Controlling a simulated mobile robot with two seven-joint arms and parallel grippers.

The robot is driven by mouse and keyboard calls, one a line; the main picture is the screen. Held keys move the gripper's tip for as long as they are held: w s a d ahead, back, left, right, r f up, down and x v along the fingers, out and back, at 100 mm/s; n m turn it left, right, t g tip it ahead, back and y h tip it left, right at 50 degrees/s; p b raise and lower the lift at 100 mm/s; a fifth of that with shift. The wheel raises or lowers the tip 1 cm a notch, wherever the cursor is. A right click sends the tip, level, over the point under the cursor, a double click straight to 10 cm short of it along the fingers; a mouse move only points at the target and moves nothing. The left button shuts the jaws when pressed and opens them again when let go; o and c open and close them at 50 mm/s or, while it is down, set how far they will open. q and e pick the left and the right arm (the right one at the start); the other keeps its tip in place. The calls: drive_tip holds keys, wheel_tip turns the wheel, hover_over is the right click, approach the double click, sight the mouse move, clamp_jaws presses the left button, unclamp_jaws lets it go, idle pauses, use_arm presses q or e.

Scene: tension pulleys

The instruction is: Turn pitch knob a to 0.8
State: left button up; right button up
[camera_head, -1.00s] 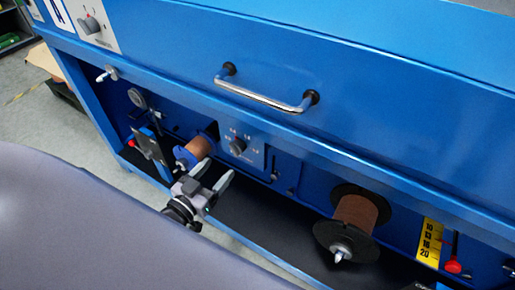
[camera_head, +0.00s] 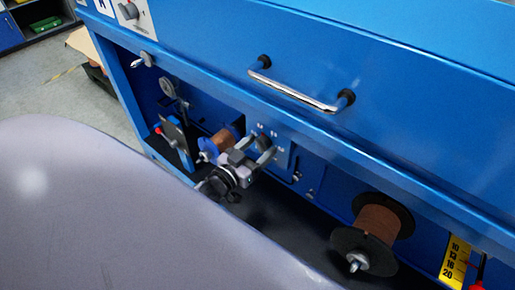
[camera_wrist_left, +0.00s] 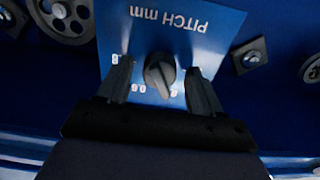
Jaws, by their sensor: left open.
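The pitch knob (camera_wrist_left: 158,76) is a dark round knob with a pointer grip, on a blue panel (camera_wrist_left: 205,28) lettered "PITCH mm", upside down in the left wrist view. In the head view the knob (camera_head: 263,142) sits at the panel right of the copper spool, partly hidden by my gripper. My left gripper (camera_head: 256,149) is open in front of the panel. In the wrist view its fingers (camera_wrist_left: 158,80) stand on either side of the knob, with visible gaps, and cover some scale marks. Whether they overlap the knob in depth is unclear. My right gripper is not in view.
A small copper spool (camera_head: 219,141) is just left of my gripper. A large spool with black flanges (camera_head: 377,222) is at lower right, beside a yellow scale (camera_head: 453,262). A chrome handle (camera_head: 300,94) juts out above. Two pulleys (camera_wrist_left: 68,12) (camera_wrist_left: 313,70) flank the panel.

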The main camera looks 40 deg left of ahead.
use_arm(q)
drive_tip(key=shift+c, duration=0.3)
drive_tip(key=c, duration=1)
